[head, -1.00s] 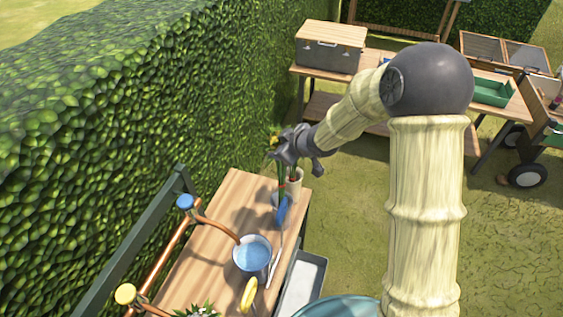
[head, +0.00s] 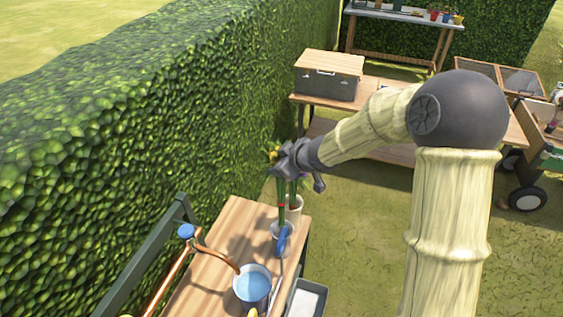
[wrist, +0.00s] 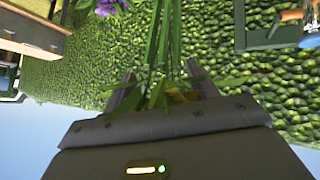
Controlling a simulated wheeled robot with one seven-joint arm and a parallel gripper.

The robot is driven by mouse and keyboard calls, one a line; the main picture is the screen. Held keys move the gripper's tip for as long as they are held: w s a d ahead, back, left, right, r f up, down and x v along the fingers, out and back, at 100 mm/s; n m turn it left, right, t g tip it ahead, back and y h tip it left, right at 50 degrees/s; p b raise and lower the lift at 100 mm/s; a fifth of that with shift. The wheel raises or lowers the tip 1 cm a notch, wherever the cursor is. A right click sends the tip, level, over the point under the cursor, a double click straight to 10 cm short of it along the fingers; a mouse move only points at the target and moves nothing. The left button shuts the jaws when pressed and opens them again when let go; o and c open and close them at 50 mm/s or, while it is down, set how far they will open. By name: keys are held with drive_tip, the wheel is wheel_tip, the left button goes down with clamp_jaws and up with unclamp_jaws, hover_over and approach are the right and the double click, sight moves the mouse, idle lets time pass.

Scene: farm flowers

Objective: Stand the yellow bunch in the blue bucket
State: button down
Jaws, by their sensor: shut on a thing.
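My gripper (head: 281,168) is shut on the yellow bunch above the far end of the wooden bench. Its yellow blooms (head: 272,153) show beside the fingers, and its long green stems (head: 281,192) hang down over a pale pot. In the wrist view the stems (wrist: 165,40) pass between the two fingers (wrist: 160,92). I cannot tell whether the stem ends are still inside the pot. The blue bucket (head: 252,289), with blue water showing inside, stands nearer on the bench, below the gripper in the picture.
A pale pot (head: 279,243) and a cream pot (head: 294,214) stand at the bench's (head: 234,222) far end. A blue-handled tool leans near the pale pot. A copper pipe with a blue knob (head: 186,231) runs along the left. A hedge (head: 130,130) borders that side.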

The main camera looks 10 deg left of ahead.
drive_tip(key=shift+r+p, duration=1.25)
drive_tip(key=shift+r, duration=0.1)
drive_tip(key=shift+f, duration=0.1)
